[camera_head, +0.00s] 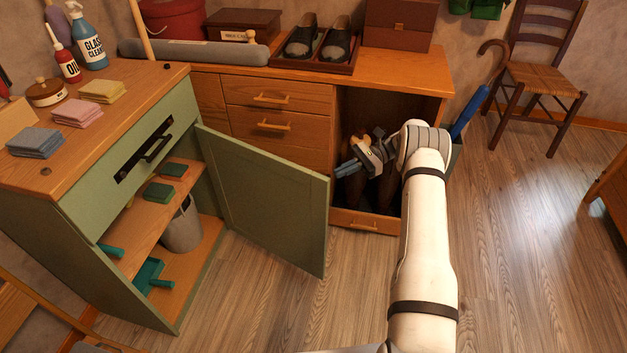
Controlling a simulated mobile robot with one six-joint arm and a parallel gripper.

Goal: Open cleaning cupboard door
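The green cleaning cupboard (75,210) stands at the left with a wooden top. Its green door (265,195) stands wide open, swung out to the right. Inside, a wooden shelf (150,232) holds green sponges or brushes (160,192), and a grey bucket (183,228) and a teal dustpan (148,275) are on the floor below. A dark handle (153,147) is on the drawer front above. My gripper (352,160) is to the right of the door's free edge, apart from it in the picture, in front of an open wooden compartment. Its finger gap is unclear.
A wooden dresser (400,75) with drawers stands behind, with shoes on a tray (318,62) on top. Brown boots (382,192) are in its open compartment. A chair (540,80) and umbrella (470,105) are at right. Floor (540,260) at right is clear.

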